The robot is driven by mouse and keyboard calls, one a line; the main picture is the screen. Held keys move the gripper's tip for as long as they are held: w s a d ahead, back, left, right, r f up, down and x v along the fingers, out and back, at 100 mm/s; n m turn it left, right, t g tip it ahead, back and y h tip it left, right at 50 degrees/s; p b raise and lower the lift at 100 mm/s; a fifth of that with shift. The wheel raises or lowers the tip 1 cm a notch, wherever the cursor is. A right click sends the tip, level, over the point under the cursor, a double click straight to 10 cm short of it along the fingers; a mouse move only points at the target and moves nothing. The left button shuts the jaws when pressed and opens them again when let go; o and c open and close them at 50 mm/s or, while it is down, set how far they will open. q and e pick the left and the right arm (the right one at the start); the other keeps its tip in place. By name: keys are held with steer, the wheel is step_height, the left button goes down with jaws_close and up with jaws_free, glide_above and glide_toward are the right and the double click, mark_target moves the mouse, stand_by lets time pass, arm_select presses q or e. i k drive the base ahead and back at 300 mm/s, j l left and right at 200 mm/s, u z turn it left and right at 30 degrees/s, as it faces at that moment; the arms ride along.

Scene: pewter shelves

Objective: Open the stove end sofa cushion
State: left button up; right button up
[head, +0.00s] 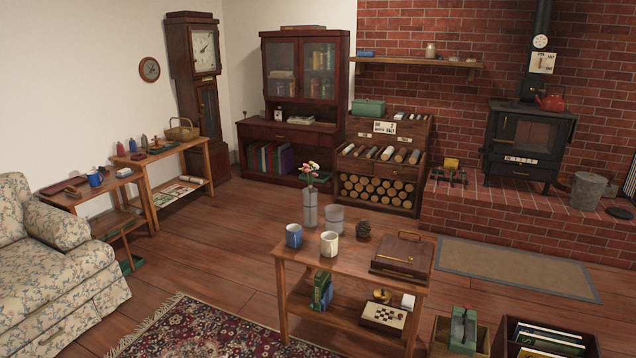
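A floral sofa (62,227) stands at the left edge of the head view, cut off by the frame. Its rolled arm faces the room. The seat cushion (40,285) beside that arm lies flat; only part of it shows, and the rest of the sofa is out of frame. The black stove (524,140) stands on the brick hearth at the far right, with its door shut. Neither of my grippers shows in this view.
A wooden coffee table (342,258) with mugs, vases and a box stands mid-room. A patterned rug (215,335) lies in front of it. Side tables (80,196) stand beyond the sofa arm. Open boxes (500,340) sit at the lower right. Bare floor (205,250) lies between sofa and coffee table.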

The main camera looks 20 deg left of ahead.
mark_target(33, 274)
steer(key=i+j+u, duration=0.2)
steer(key=i+u, duration=0.75)
steer(key=i+l+u, duration=0.25)
steer(key=i+u, duration=0.2)
steer(key=i+j+u, duration=0.15)
steer(key=i+u, duration=0.35)
steer(key=i, duration=0.3)
steer(key=i+l+u, duration=0.2)
steer(key=i+u, duration=0.25)
steer(key=i, duration=0.4)
steer(key=i+j, duration=0.3)
steer(key=i, duration=0.2)
steer(key=i+j+z, duration=0.1)
steer(key=i+j, duration=0.2)
steer(key=i, duration=0.15)
